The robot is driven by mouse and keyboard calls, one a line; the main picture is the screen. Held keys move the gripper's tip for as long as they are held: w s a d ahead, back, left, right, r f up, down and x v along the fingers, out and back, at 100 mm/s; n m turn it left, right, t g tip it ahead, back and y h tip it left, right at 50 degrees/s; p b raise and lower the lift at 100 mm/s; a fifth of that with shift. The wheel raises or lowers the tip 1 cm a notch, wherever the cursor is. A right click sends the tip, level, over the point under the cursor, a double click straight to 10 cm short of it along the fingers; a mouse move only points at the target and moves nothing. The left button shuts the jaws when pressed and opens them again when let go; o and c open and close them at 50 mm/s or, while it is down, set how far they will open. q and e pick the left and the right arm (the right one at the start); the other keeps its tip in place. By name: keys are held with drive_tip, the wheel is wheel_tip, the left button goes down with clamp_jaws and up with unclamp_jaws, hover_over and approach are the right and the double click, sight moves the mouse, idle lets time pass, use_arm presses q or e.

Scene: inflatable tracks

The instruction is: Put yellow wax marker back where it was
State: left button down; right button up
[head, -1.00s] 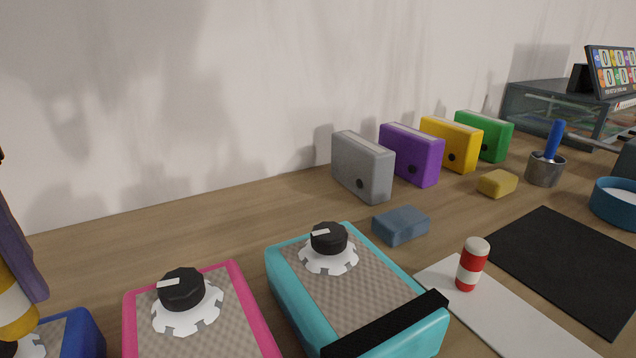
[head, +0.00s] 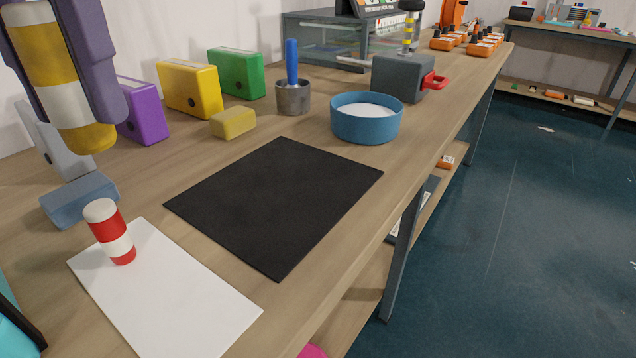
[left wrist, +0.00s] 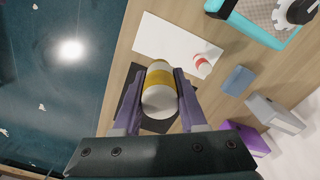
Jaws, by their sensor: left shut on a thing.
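The yellow wax marker (head: 52,82), a cylinder with yellow and white bands, is in my left gripper (head: 72,98) at the upper left of the head view. The two purple fingers are shut on its sides and hold it above the table. The left wrist view also shows the marker (left wrist: 159,92) between the fingers, over the table. A red and white marker (head: 110,232) stands upright on a white sheet (head: 165,295) below and apart from the gripper. My right gripper is not in view.
A black mat (head: 275,205) lies bare beside the white sheet. A blue block (head: 80,200), a yellow block (head: 233,122), a metal cup (head: 292,98) and a blue bowl (head: 366,118) stand around it. Coloured binders line the wall. The table edge drops to the floor at right.

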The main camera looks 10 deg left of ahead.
use_arm(q)
drive_tip(key=shift+w+d+f+b, duration=0.15)
drive_tip(key=shift+d+f+b, duration=0.1)
drive_tip(key=shift+f, duration=0.25)
drive_tip(key=shift+w+d+f+b, duration=0.15)
drive_tip(key=shift+d+f, duration=0.05)
drive_tip(key=shift+f, duration=0.25)
wheel_tip(320, 180, down, 14)
drive_tip(key=b, duration=0.2)
drive_tip(key=shift+s+a+b, duration=0.15)
drive_tip(key=shift+b, duration=0.15)
wheel_tip(320, 180, down, 4)
drive_tip(key=shift+f, duration=0.1)
drive_tip(key=shift+b, duration=0.3)
drive_tip(key=shift+f, duration=0.1)
drive_tip(key=shift+c, duration=2.3)
unclamp_jaws()
